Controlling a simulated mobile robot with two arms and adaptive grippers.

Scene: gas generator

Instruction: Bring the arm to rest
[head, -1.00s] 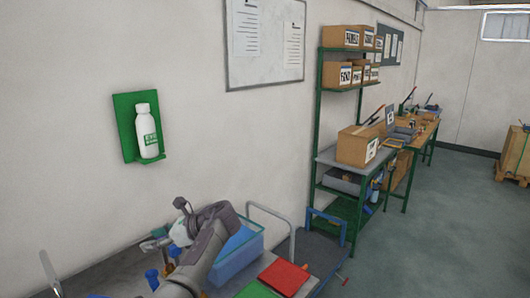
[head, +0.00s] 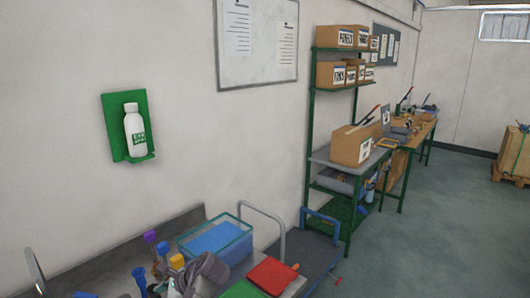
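Neither gripper can be made out in the head view. A blue-tinted clear bin (head: 215,238) stands on the bench just behind the arm. Several items with blue, purple and yellow tops (head: 161,250) stand to the left of the arm.
A red bin (head: 272,275) and a green one (head: 243,290) sit at the bench's right end. A cart (head: 310,258) stands beyond it. A green holder with a white bottle (head: 135,133) hangs on the wall.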

